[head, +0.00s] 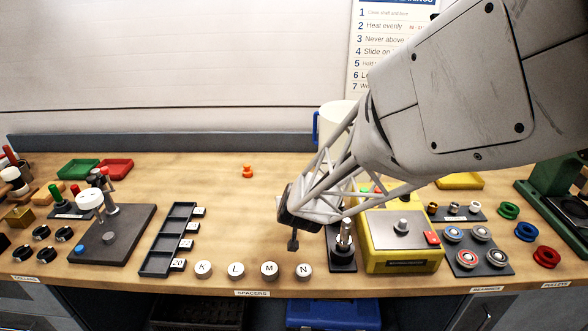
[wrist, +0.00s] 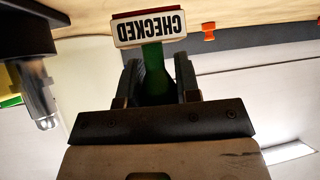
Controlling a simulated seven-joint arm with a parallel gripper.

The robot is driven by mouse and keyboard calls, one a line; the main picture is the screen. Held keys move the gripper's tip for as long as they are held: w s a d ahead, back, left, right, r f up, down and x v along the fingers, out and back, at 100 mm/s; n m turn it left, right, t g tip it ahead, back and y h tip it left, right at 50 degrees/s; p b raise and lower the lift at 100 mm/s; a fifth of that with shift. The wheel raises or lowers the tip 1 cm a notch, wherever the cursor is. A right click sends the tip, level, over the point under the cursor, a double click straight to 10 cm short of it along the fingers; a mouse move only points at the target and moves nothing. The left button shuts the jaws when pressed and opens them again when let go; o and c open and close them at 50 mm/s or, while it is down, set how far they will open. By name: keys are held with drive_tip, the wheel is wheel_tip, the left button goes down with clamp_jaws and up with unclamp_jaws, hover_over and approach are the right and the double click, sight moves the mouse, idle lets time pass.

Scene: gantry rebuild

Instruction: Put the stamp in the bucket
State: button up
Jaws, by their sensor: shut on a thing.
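The stamp (wrist: 150,27) has a white block lettered CHECKED, a red edge and a green handle; it shows upside down in the wrist view. My gripper (wrist: 158,75) is shut on the green handle. In the head view my gripper (head: 293,222) is above the front middle of the bench, and I cannot make out the stamp there. A white round container with a blue handle (head: 336,112), which looks like the bucket, stands at the back behind my arm. My arm hides much of it, and its inside is not visible.
A yellow machine (head: 400,255) and a dark post stand (head: 342,252) are close right of my gripper. White lettered discs (head: 270,270) line the front edge. A black tray (head: 165,240) lies to the left. An orange piece (head: 247,171) sits on the otherwise clear middle of the bench.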

drive_tip(key=shift+f, duration=1.55)
drive_tip(key=shift+f, duration=0.15)
drive_tip(key=o, duration=1)
drive_tip(key=shift+s+r, duration=0.3)
drive_tip(key=shift+r, duration=0.15)
drive_tip(key=v, duration=1.1)
drive_tip(key=shift+d, duration=0.15)
drive_tip(key=shift+s, duration=0.1)
